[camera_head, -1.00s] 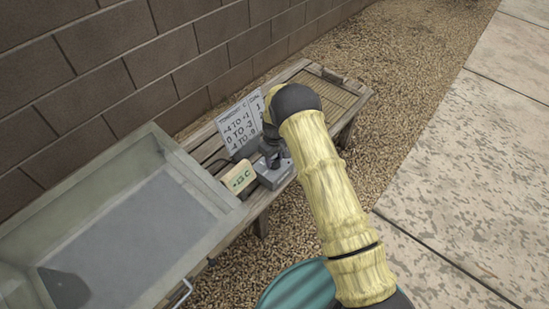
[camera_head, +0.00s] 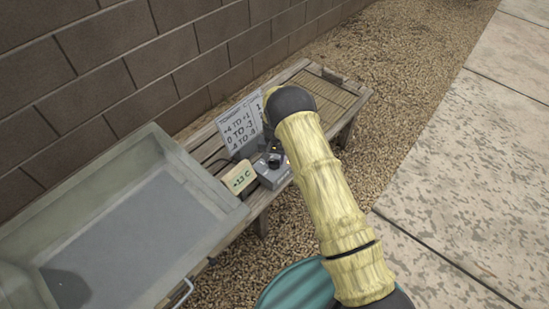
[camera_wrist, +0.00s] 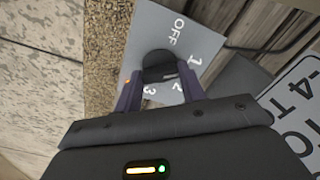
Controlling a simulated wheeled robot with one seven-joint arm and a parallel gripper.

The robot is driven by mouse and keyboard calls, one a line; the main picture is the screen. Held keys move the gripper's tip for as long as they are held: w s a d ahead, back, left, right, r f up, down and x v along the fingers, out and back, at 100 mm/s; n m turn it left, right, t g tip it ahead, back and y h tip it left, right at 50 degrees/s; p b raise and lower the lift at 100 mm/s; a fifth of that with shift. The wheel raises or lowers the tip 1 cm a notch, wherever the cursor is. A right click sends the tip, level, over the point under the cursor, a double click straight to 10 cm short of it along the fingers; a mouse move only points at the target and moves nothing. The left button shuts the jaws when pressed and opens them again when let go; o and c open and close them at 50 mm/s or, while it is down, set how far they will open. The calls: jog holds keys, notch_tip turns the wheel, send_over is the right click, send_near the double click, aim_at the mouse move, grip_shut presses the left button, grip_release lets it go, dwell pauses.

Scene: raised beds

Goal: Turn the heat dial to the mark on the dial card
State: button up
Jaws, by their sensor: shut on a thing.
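The heat dial is a black round knob (camera_wrist: 157,64) on a grey control box (camera_wrist: 178,24) marked OFF, 1, 2 and 3. In the wrist view my gripper (camera_wrist: 160,82) has its fingers on either side of the knob and is shut on it. The knob's pointer is too dark to read surely. In the head view the box (camera_head: 272,177) sits on the bench and the gripper's tips are hard to make out. The white dial card (camera_head: 240,128) stands behind it, with rows +4 to +1, 0 to -3 and -4 to -9. A cream sign (camera_head: 239,177) seems to read +13 C.
A wooden slatted bench (camera_head: 210,150) runs along the block wall (camera_head: 110,70). A large grey open tray (camera_head: 225,215) is at the left. A teal round thing (camera_head: 300,288) is at the bottom. Gravel and paving lie open to the right.

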aim_at(275, 160)
jog(key=shift+w+m, duration=0.1)
jog(key=shift+m, duration=0.4)
jog(key=o, duration=1)
notch_tip(275, 160, up, 18)
jog(key=shift+f+p, duration=0.25)
jog(key=shift+p, duration=0.55)
jog(key=shift+d, duration=0.1)
